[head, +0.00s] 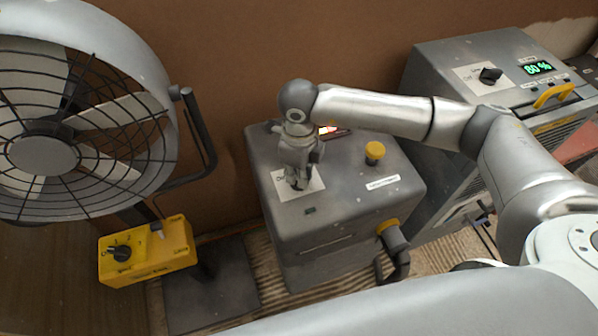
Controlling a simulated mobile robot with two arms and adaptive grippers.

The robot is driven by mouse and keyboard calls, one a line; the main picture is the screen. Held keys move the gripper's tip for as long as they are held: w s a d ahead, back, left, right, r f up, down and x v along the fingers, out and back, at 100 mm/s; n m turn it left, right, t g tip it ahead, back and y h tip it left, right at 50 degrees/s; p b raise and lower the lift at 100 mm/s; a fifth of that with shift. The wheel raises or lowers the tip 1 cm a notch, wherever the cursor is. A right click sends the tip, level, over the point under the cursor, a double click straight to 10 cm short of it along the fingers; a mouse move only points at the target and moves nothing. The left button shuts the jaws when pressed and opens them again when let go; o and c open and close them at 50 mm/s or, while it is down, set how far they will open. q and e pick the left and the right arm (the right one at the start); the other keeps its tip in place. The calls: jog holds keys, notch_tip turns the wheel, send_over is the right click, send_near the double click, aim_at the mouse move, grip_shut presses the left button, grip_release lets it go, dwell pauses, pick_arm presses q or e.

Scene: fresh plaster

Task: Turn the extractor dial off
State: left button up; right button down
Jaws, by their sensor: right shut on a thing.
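A grey metal box (340,213), which appears to be the extractor, stands in the middle of the head view. A white dial plate (314,184) lies on its top, towards the left. My right gripper (298,183) reaches down from above onto this plate and is shut on the dial there. The fingers hide the dial, so its pointer and setting cannot be read. A small lit display (328,130) at the back of the box top is partly covered by my right arm. My left gripper is not in view.
A large fan (45,155) with a yellow control box (150,262) and black knob stands at left. A grey unit (440,60) at right has a black dial (490,75) and a green 80 % display. A yellow cap (374,152) rises from the middle box.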

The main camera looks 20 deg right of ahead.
jog(key=c, duration=1.5)
grip_release()
jog(key=shift+o, duration=0.2)
jog(key=shift+r, duration=0.15)
notch_tip(320, 180, up, 12)
jog(key=shift+f, duration=0.2)
